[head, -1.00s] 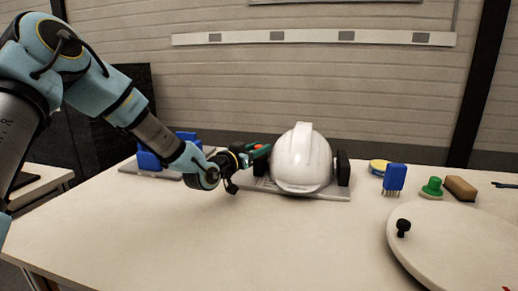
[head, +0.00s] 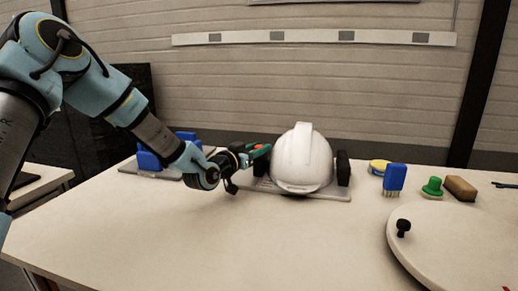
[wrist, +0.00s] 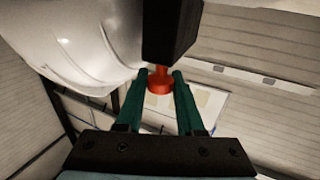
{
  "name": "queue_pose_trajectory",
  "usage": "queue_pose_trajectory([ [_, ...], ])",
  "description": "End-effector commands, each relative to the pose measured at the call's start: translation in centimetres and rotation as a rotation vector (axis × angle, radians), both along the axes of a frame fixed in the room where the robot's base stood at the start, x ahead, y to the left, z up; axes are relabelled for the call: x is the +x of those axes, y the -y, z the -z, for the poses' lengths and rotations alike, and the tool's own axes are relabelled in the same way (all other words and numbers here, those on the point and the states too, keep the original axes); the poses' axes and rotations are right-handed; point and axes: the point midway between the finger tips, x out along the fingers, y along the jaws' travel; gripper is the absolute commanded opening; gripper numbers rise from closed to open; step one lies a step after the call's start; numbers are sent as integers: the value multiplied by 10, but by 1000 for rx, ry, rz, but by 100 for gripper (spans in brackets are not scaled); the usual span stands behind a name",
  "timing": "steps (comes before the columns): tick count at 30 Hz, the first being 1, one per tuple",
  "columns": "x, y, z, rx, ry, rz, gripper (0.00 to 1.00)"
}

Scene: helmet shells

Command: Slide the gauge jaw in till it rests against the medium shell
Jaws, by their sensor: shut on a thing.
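The white helmet shell (head: 302,165) sits on the pale gauge base (head: 325,194), with a black fixed block (head: 343,168) at its right side. My gripper (head: 262,151) is at the shell's left. In the wrist view its green fingers (wrist: 160,88) are shut on a red knob (wrist: 160,76) that joins a black gauge jaw (wrist: 172,28). The shell also shows at the upper left there (wrist: 75,40), close beside the jaw. I cannot tell whether jaw and shell touch.
A blue rack (head: 150,160) stands at the left back of the table. The table front is clear.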

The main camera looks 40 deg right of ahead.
Motion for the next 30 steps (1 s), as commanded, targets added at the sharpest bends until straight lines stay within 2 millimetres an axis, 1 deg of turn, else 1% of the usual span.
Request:
queue_pose_trajectory([
  [14, -3, 1, 3, 1, 3, 2, 0],
  [23, -4, 2, 0, 1, 0, 2, 0],
  [24, -4, 2, 0, 1, 0, 2, 40],
  [27, -4, 2, 0, 1, 0, 2, 49],
  [30, -3, 2, 0, 0, 0, 1, 49],
])
